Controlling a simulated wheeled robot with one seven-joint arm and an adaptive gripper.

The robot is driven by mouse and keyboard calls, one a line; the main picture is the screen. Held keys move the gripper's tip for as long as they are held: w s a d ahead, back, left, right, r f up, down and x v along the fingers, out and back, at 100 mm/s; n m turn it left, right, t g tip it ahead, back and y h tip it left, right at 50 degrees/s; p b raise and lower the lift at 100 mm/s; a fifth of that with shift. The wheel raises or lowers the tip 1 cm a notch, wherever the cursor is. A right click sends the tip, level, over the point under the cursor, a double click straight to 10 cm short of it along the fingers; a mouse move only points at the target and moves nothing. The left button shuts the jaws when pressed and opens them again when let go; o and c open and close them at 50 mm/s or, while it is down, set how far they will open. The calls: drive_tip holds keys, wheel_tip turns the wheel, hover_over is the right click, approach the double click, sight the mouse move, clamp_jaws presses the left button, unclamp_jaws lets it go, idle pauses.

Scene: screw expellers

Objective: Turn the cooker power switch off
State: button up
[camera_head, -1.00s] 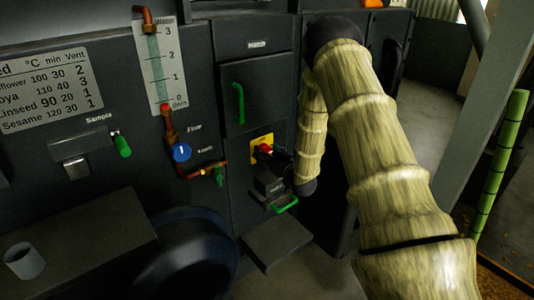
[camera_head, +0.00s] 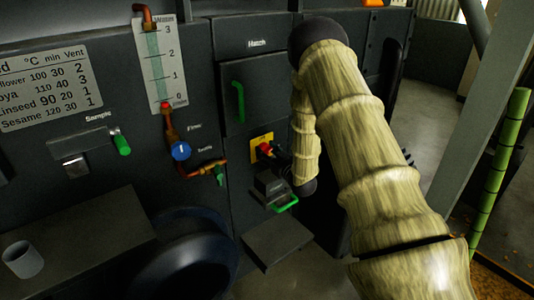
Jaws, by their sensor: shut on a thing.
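The cooker power switch (camera_head: 264,148) is a red handle on a yellow plate (camera_head: 256,141), set in the dark machine front below the hatch door. My gripper (camera_head: 272,152) is dark and small in this view. It reaches the switch from the right, and its fingertips are at the red handle, shut on it. The fingers and the right part of the yellow plate are partly hidden in shadow and by my wrist. The exact angle of the handle is too small to tell.
A hatch door with a green handle (camera_head: 238,102) is above left of the switch. A black box and a green loop handle (camera_head: 286,204) are just below. A gauge (camera_head: 160,70), a blue knob (camera_head: 181,151) and copper pipes are left. A grey post (camera_head: 482,110) stands right.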

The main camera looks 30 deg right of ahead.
drive_tip(key=n, duration=0.4)
drive_tip(key=shift+a+f+b, duration=0.1)
drive_tip(key=shift+f+b, duration=0.05)
drive_tip(key=shift+b, duration=0.25)
drive_tip(key=n, duration=0.2)
drive_tip(key=n+b, duration=0.1)
drive_tip(key=n, duration=0.1)
drive_tip(key=shift+f+n+t+y, duration=0.15)
drive_tip(key=shift+n+t+y, duration=0.15)
drive_tip(key=shift+n, duration=0.1)
drive_tip(key=n+y+b, duration=0.1)
drive_tip(key=n+b, duration=0.1)
drive_tip(key=n, duration=0.5)
drive_tip(key=shift+s, duration=0.1)
drive_tip(key=o, duration=1)
drive_tip(key=shift+f, duration=0.15)
drive_tip(key=shift+r, duration=0.2)
